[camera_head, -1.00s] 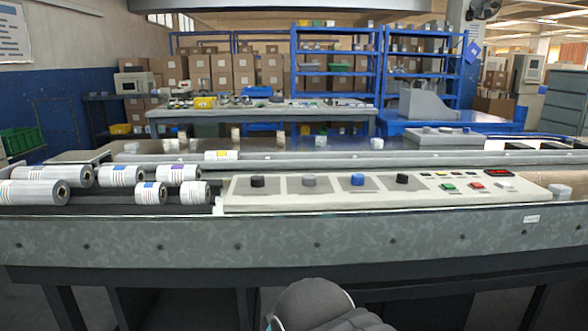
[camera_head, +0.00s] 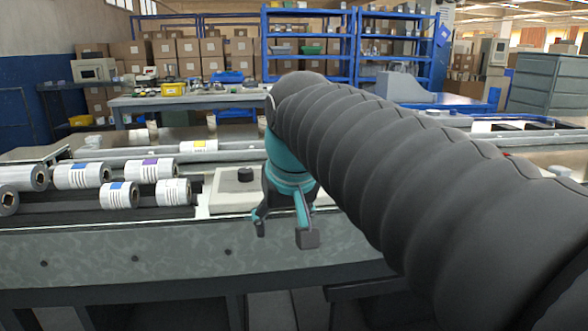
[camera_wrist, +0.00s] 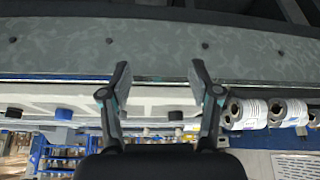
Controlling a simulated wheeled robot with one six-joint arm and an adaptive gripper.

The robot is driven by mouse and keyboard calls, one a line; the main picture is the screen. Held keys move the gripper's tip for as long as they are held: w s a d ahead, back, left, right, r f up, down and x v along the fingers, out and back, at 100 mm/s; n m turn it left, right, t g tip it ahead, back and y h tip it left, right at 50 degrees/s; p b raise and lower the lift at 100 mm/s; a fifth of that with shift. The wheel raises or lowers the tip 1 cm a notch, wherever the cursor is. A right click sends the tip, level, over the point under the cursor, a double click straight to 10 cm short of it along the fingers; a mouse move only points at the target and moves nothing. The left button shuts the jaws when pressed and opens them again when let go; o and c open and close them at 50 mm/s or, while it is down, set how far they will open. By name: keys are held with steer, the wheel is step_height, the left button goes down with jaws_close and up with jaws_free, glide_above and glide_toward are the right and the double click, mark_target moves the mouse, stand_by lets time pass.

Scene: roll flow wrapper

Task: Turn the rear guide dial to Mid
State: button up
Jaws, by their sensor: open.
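A pale control panel (camera_head: 225,195) carries a row of round dials. The leftmost black dial (camera_head: 245,173) shows in the head view, left of my arm; my arm hides the others. The wrist view is upside down and shows this black dial (camera_wrist: 175,115), a grey dial (camera_wrist: 120,113), a blue dial (camera_wrist: 64,114) and another black dial (camera_wrist: 14,113). No label is readable, so I cannot tell which is the rear guide dial or its setting. My gripper (camera_head: 283,234) is open and empty, pointing down in front of the panel's front edge, apart from every dial.
Several printed film rolls (camera_head: 120,195) lie left of the panel. The machine's grey front wall (camera_head: 130,255) runs below my gripper's level. A worktable (camera_head: 190,100) and blue shelves (camera_head: 310,55) stand farther back.

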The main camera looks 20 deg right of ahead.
steer(key=w+d+r+m+g+h+b, duration=0.1)
steer(key=w+d+r+m+b, duration=0.25)
steer(key=w+d+r, duration=0.85)
steer(key=b+x, duration=0.1)
steer(key=x, duration=0.3)
steer(key=w+b+x, duration=0.1)
steer(key=b+x, duration=0.1)
steer(key=x, duration=0.2)
steer(key=a+b+x, duration=0.1)
steer(key=b+x, duration=0.1)
steer(key=x, duration=0.2)
steer(key=shift+w+r, duration=0.25)
